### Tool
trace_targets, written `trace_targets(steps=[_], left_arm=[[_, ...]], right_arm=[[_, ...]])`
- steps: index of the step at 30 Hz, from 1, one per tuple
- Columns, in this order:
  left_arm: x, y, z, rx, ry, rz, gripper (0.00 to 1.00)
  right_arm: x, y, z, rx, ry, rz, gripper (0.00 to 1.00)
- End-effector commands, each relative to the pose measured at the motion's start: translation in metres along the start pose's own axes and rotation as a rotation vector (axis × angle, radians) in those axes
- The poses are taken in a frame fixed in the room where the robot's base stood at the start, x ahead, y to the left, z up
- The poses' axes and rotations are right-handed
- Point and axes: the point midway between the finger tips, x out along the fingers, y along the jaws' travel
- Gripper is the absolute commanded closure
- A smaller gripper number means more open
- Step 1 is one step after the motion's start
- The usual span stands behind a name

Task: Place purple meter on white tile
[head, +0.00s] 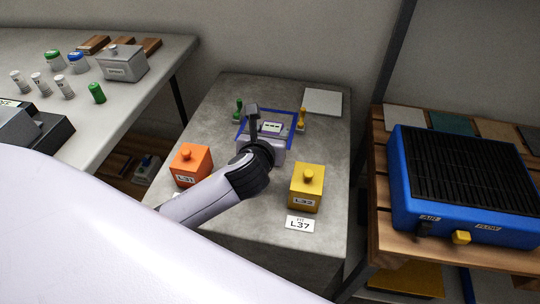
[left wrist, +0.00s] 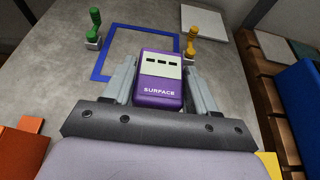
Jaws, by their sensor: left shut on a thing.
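The purple meter (left wrist: 160,92), labelled SURFACE with a pale display face, is between the fingers of my left gripper (left wrist: 160,85), which is shut on it. In the head view the meter (head: 272,128) is partly hidden by my arm, over the near part of a blue square outline (head: 285,114) on the grey table. I cannot tell whether it touches the table. The white tile (head: 322,102) lies flat and bare at the table's far right corner; it also shows in the left wrist view (left wrist: 276,48). My right gripper is not in view.
A green-handled peg (head: 239,108) and a yellow one (head: 301,119) stand beside the blue outline. An orange block (head: 190,164) and a yellow block (head: 306,187) stand nearer, with an L37 card (head: 299,224). A blue grilled machine (head: 465,190) is at right.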

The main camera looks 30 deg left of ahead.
Motion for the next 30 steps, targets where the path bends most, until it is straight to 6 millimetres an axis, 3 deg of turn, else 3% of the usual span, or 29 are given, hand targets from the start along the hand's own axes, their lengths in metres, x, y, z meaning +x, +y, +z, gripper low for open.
trace_targets(steps=[7, 14, 18, 26, 27, 28, 30], left_arm=[[0.008, 0.000, -0.019, 0.000, 0.000, 0.000, 0.76], [0.021, 0.000, -0.050, 0.000, 0.000, -0.001, 0.76], [0.021, 0.000, -0.050, 0.000, -0.003, -0.001, 0.76], [0.022, 0.000, -0.053, 0.001, -0.002, -0.001, 0.76], [0.022, 0.000, -0.053, 0.000, -0.002, -0.001, 0.30], [0.022, 0.000, -0.053, 0.000, -0.002, -0.001, 0.20], [0.022, 0.000, -0.053, 0.000, -0.001, -0.001, 0.17]], right_arm=[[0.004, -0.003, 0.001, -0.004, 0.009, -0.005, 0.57], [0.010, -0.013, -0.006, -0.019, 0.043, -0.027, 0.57], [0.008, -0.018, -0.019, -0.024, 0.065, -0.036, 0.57], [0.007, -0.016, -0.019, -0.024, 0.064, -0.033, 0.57], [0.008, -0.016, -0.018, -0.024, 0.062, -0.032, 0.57], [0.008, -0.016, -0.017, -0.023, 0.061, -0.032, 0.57], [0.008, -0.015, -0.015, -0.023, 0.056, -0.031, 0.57]])
